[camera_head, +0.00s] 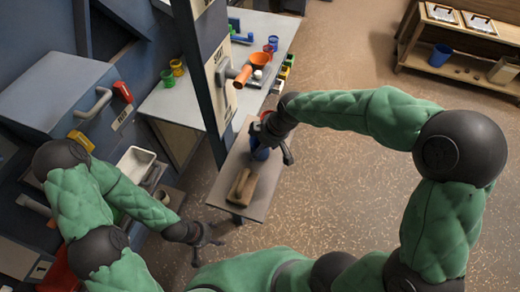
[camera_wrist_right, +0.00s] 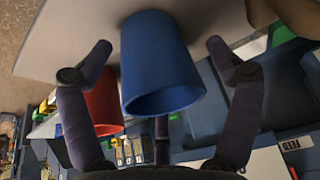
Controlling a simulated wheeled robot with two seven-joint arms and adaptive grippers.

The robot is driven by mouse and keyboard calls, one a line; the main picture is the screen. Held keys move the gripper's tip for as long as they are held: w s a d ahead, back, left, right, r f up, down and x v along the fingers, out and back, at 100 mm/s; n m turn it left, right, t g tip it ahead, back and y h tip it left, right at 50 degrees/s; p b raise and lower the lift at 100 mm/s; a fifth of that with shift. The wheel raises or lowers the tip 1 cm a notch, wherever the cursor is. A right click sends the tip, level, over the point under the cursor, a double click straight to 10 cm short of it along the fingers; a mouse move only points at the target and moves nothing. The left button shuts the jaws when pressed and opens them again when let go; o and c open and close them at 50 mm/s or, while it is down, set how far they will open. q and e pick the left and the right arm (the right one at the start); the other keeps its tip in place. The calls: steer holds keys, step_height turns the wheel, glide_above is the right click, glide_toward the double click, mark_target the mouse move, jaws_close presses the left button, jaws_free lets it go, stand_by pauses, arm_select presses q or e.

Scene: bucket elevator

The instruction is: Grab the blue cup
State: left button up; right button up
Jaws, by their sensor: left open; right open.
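The blue cup (camera_wrist_right: 162,70) stands on a small grey table (camera_head: 262,192), mostly hidden behind my right gripper in the head view, where a bit of blue (camera_head: 260,153) shows. In the right wrist view the cup lies between the spread fingers of my right gripper (camera_wrist_right: 158,50), with a gap to each finger. In the head view my right gripper (camera_head: 272,140) is open at the table's far part. My left gripper (camera_head: 205,240) is open and empty, low in front of the table's left corner.
A red cup (camera_wrist_right: 103,102) is close beside the blue cup. A brown block-like object (camera_head: 242,187) lies on the small table's near part. A dark post (camera_head: 207,75) rises left of it. A white table (camera_head: 175,103) behind holds several coloured cups. Floor is free to the right.

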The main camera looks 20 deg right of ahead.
steer(key=c, duration=1.1)
steer(key=shift+o, duration=0.2)
steer(key=shift+r, duration=0.15)
